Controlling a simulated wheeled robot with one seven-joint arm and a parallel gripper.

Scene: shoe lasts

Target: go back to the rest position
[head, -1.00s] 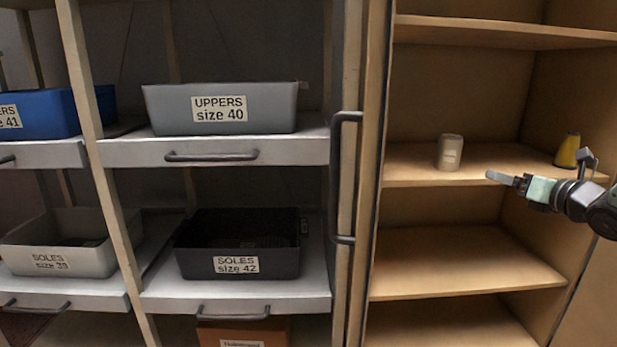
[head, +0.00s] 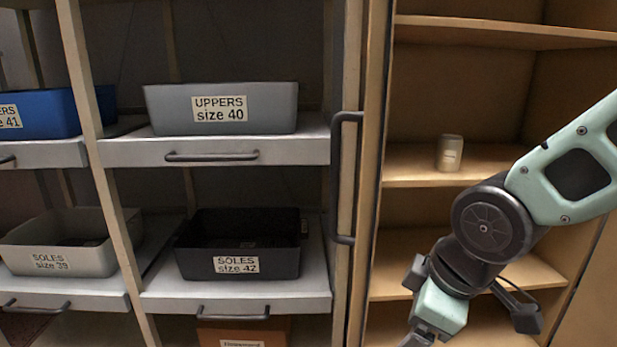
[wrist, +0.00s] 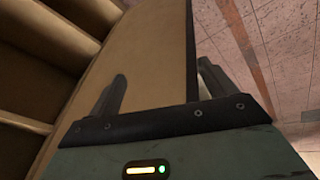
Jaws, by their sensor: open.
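My arm crosses the right side of the head view, in front of the wooden shelf unit, and bends downward. My gripper (head: 418,343) is at the bottom edge of the head view, its fingertips cut off by the frame. In the wrist view my gripper (wrist: 160,88) is open, its two fingers wide apart with nothing between them. Behind the fingers there is a tan wooden panel with a dark edge (wrist: 190,50), and floor to the right.
A pale cup-like container (head: 450,153) stands on the wooden shelf (head: 408,170). To the left, a rack holds a grey uppers bin (head: 270,108), a black soles bin (head: 190,262), a light grey soles bin (head: 98,258) and a blue bin (head: 45,112). A door handle (head: 337,180) stands between.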

